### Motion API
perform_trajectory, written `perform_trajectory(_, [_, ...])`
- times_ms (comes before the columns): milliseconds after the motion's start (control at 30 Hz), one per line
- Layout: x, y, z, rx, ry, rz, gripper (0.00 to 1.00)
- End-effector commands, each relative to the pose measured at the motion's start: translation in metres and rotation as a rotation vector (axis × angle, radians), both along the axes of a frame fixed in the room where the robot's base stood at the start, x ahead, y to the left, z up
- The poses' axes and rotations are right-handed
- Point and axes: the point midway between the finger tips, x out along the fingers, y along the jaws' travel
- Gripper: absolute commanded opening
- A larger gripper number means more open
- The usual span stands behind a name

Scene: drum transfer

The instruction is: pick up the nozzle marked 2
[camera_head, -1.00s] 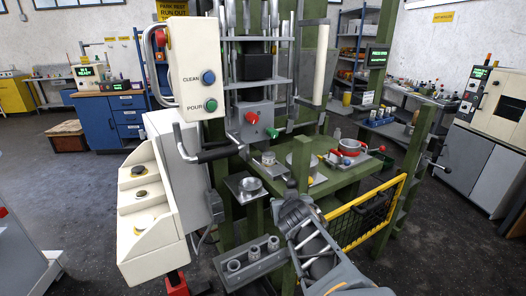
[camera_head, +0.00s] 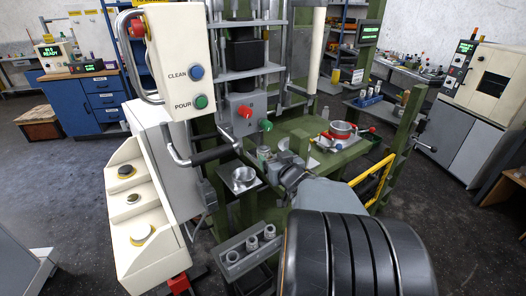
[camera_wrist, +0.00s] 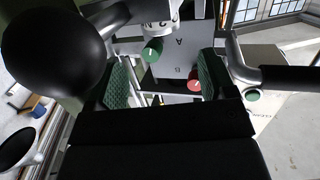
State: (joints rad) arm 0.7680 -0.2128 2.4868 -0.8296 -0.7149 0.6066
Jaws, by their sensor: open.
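A pale metal piece (camera_wrist: 158,22) with dark characters, seemingly a 2 and an N, shows at the top of the wrist view. It lies beyond and between my gripper's fingers (camera_wrist: 165,62), which are spread with green pads and nothing between them. In the head view a small metal cylinder (camera_head: 264,153) stands at the near left of the green table, and my gripper (camera_head: 284,162) is just right of it. Several round metal fittings sit in a grey rack (camera_head: 237,272) below; their marks are too small to read.
A panel with a red knob (camera_head: 245,111) and green knob (camera_head: 266,125) is above the table (camera_head: 310,130). A yellow barrier (camera_head: 372,180) is at the right. A dark ball (camera_wrist: 55,55) fills the wrist view's upper left.

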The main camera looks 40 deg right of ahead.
Motion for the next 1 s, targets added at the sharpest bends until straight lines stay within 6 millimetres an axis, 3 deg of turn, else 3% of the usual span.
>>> perform_trajectory(367, [0.027, -0.004, -0.005, -0.001, -0.001, 0.005, 0.77])
perform_trajectory(700, [0.067, -0.013, -0.013, 0.000, 0.001, 0.004, 0.77])
perform_trajectory(1000, [0.071, -0.014, -0.014, -0.002, -0.001, 0.003, 0.77])
